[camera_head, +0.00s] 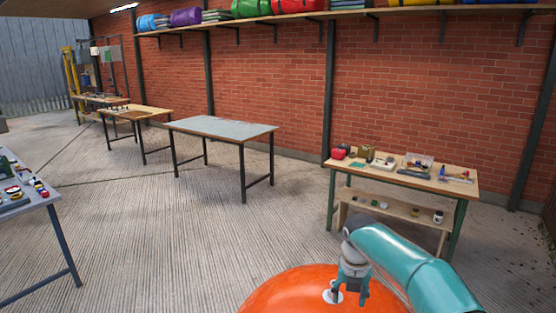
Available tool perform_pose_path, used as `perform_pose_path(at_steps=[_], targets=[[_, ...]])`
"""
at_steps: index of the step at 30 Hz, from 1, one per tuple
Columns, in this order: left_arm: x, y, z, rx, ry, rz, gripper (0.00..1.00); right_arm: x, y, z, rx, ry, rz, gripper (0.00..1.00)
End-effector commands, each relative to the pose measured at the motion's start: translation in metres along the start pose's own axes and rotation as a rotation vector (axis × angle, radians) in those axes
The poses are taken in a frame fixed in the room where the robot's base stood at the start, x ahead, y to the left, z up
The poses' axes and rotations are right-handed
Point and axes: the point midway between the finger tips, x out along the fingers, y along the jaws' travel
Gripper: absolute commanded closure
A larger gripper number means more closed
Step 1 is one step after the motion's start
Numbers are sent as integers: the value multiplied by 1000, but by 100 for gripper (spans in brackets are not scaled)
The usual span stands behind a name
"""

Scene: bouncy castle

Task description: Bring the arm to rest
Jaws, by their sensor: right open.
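My right arm, teal with grey joints, comes in from the lower right. My right gripper (348,290) points down at the end of it, in front of my rounded orange body. Its fingers are small in the picture; they stand apart and no object shows between them. My left arm and left gripper are out of the picture.
A wooden workbench (400,178) with tools and boxes stands ahead on the right. A bare grey-topped table (221,128) stands mid-room, with another wooden table (136,112) behind. A cluttered table (28,192) is at left. The concrete floor (190,235) between is clear.

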Motion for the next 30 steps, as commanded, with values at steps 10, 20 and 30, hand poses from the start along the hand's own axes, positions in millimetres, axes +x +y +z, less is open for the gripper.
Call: perform_pose_path(at_steps=[10, 20, 30], targets=[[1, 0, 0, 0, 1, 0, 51, 58, -49, -32, 51, 150, -47, 46], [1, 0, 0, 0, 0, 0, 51, 148, -60, -128, 211, 359, -29, 46], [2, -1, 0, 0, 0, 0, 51, 226, -41, -314, 1181, 579, -97, 46]])
